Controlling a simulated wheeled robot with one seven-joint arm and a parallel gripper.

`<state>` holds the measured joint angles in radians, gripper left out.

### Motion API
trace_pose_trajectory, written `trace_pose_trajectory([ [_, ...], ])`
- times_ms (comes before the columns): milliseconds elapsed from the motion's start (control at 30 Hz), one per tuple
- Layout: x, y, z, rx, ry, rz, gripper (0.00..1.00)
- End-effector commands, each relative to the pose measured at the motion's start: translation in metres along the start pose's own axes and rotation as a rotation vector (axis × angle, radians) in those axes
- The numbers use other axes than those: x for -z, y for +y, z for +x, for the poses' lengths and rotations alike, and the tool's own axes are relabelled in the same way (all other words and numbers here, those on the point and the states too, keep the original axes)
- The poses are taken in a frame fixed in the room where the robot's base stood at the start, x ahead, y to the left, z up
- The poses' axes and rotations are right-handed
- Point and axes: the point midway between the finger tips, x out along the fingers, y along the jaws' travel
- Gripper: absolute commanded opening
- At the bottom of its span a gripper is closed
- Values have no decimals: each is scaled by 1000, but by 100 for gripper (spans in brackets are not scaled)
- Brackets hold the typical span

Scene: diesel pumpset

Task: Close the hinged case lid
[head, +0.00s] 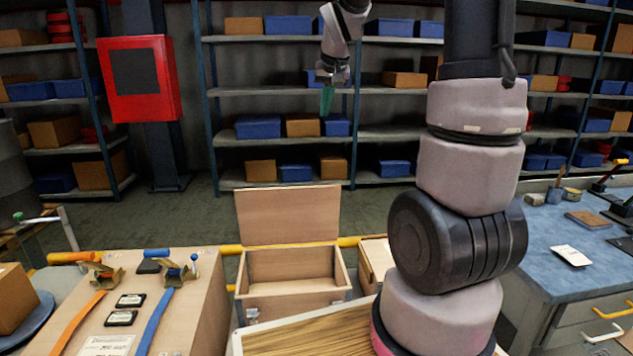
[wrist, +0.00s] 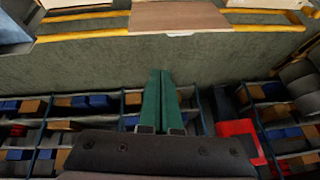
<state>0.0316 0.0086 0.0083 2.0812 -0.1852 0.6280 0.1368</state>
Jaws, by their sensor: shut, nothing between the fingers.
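The wooden case (head: 290,270) stands open, with its hinged lid (head: 288,215) raised upright at the back edge. The inside of the case looks empty. My gripper (head: 327,101) hangs above the lid's top edge, near its right end, apart from it, with its green fingers pointing down. In the wrist view the fingers (wrist: 158,100) are together and hold nothing. The lid (wrist: 178,15) also shows there as a brown panel at the top, clear of the fingertips.
A yellow rail (head: 348,241) runs behind the case. A bench with orange and blue straps (head: 150,318) stands at the left, and a blue-topped workbench (head: 560,240) at the right. Shelves with bins (head: 290,129) line the back, beyond open floor.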

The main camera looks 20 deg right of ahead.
Motion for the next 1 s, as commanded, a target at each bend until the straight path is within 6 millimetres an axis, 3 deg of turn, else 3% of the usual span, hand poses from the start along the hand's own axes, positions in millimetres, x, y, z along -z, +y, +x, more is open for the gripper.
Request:
trace_pose_trajectory([
  [33,9,0,23,-12,-11,-11,0],
  [233,40,1,107,-46,-26,-54,0],
  [400,53,4,178,-65,-39,-91,0],
  [500,55,6,212,-71,-46,-106,0],
  [600,56,7,233,-74,-49,-118,0],
  [867,55,9,258,-76,-51,-124,0],
  [1000,54,11,283,-76,-52,-124,0],
])
